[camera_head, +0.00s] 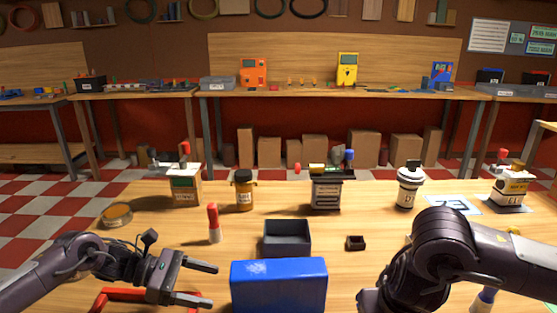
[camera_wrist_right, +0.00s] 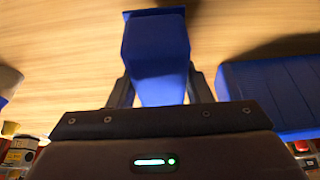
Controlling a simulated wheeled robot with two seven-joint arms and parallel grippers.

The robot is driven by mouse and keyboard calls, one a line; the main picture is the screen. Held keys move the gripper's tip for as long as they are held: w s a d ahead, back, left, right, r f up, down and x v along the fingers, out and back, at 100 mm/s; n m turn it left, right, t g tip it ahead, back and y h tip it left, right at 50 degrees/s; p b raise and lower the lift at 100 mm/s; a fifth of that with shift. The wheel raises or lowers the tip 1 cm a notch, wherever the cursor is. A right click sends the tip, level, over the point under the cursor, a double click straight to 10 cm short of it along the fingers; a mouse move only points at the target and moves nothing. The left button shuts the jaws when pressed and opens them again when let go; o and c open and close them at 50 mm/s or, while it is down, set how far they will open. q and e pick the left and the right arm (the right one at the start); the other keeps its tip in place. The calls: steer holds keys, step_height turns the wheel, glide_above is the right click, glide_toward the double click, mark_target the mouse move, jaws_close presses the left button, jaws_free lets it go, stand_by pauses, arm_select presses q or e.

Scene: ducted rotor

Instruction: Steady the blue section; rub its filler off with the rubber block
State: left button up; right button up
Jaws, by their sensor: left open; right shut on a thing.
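The blue section (camera_head: 279,287) is a long box-shaped piece on the table at the front middle. A pale patch of filler (camera_head: 258,268) shows on its upper left. It also shows at the right of the right wrist view (camera_wrist_right: 272,88). My left gripper (camera_head: 213,285) is open and empty just left of the blue section, apart from it. My right gripper (camera_wrist_right: 158,88) is shut on a blue block (camera_wrist_right: 155,50), which appears to be the rubber block. In the head view my right arm hides that gripper and the block.
A grey open bin (camera_head: 287,239) stands just behind the blue section, with a small dark box (camera_head: 355,243) to its right. A red-capped tube (camera_head: 213,223) stands behind my left gripper. A red frame (camera_head: 128,294) lies front left. Several bottles and devices line the table's back.

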arm_select(q)
steer(key=x, duration=0.1)
steer(key=p+x, duration=0.1)
steer(key=x, duration=0.1)
steer(key=p+x, duration=0.1)
steer(key=x, duration=0.1)
steer(key=shift+s+r, duration=0.2)
steer(key=shift+r, duration=0.1)
arm_select(e)
step_height(320, 180, up, 2)
steer(key=shift+s+r, duration=0.15)
steer(key=shift+r, duration=0.1)
arm_select(q)
steer(key=shift+w+d+f+b, duration=0.1)
steer(key=shift+d+f+b, duration=0.7)
steer(key=shift+d+b, duration=0.35)
arm_select(e)
step_height(320, 180, down, 2)
steer(key=shift+f, duration=0.25)
arm_select(q)
steer(key=shift+w+d+f+b, duration=0.1)
steer(key=shift+d+b, duration=0.6)
steer(key=shift+d, duration=0.05)
arm_select(e)
steer(key=shift+f, duration=0.6)
arm_select(q)
steer(key=c, duration=0.9)
steer(key=shift+o, duration=0.2)
